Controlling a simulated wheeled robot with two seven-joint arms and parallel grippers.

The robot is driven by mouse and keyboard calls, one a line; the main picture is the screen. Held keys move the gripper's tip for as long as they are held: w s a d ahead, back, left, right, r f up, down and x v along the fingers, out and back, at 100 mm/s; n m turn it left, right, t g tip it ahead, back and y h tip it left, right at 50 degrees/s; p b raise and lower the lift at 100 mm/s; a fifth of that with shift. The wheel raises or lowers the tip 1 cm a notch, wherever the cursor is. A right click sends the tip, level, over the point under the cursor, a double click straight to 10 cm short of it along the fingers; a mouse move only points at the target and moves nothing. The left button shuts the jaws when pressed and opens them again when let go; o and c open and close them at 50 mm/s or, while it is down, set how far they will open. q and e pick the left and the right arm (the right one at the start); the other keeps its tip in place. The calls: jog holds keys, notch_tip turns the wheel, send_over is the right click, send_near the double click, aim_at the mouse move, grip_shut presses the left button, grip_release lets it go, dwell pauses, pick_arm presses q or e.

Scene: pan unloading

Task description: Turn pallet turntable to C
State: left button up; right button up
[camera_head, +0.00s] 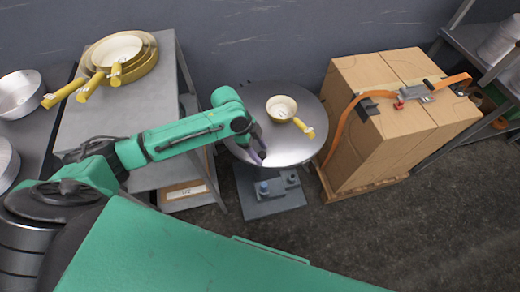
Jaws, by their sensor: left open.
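A round grey turntable (300,150) stands in the middle of the view on a grey base plate. A small cream-coloured pan (282,107) with a yellow handle sits on it, right of the middle; the handle points down and right. My left arm reaches in from the left, and my left gripper (258,156), with dark purple fingers, is open at the near left edge of the disc. I cannot tell whether the fingers touch the rim. No letter C can be made out on the turntable. My right gripper is out of view.
Left of the turntable, a grey metal table (85,130) holds nested yellow-handled pans (122,52). Metal pans stand at the far left. To the right, strapped cardboard boxes (375,130) stand on a wooden pallet (372,186). A shelf is at the far right. Dark floor lies open at lower right.

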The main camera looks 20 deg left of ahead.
pick_arm(q)
jog(key=shift+d+f, duration=0.1)
jog(key=shift+f, duration=0.05)
grip_shut()
dwell(1.4)
